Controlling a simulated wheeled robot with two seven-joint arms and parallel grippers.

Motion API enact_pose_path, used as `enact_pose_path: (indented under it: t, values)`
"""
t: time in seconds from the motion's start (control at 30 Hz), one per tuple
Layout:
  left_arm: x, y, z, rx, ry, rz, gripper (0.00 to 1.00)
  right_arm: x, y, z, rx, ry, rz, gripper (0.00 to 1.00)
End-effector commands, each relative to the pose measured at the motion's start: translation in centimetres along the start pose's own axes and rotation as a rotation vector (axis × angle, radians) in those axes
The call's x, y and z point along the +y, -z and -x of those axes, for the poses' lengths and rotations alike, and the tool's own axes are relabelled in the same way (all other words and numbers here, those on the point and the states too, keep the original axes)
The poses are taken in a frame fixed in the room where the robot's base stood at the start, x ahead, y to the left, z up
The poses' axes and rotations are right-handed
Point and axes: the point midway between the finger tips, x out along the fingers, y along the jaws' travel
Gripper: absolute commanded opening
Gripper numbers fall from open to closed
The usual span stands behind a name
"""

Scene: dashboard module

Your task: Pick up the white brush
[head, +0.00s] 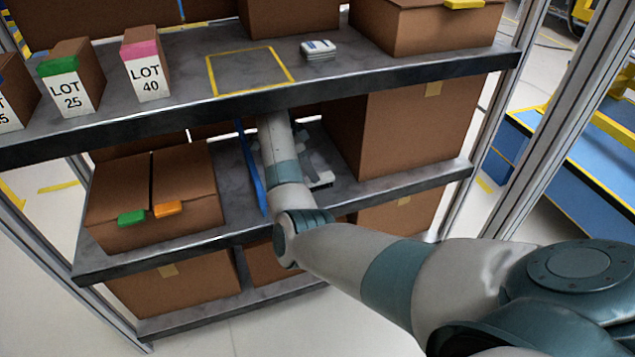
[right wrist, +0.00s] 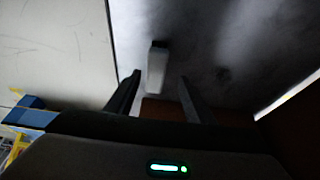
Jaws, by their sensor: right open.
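A small pale, blocky piece with a dark far end, likely the white brush (right wrist: 157,70), shows in the right wrist view against a dark grey shelf surface. My right gripper (right wrist: 158,92) is open, with one finger on each side of the line to this piece. The piece's near end appears between the fingertips, and I see no finger touching it. In the head view my right arm reaches into the middle shelf bay, and the upper shelf and the arm hide most of the gripper and the brush. My left gripper is in neither view.
The upper shelf (head: 350,78) overhangs my right forearm. A large brown box (head: 405,130) stands close right of it. A blue upright strip (head: 251,170) and a brown box with green and orange tabs (head: 155,195) are left. A small white item (head: 318,50) lies above.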

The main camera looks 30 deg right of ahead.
Motion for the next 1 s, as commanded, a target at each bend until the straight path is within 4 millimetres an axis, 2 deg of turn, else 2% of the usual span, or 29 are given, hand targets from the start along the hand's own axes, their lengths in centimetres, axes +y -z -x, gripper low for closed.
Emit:
enact_pose_path:
  t: [0.23,0.63,1.0]
  values:
    - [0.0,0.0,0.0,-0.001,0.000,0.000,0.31,0.2,0.1,-0.7,0.001,-0.002,0.000,0.48]
    - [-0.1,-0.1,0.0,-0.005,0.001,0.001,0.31,0.8,0.6,-5.0,0.000,-0.001,0.000,0.48]
    - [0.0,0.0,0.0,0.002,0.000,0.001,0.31,0.8,0.6,-5.2,-0.001,0.000,0.000,0.48]
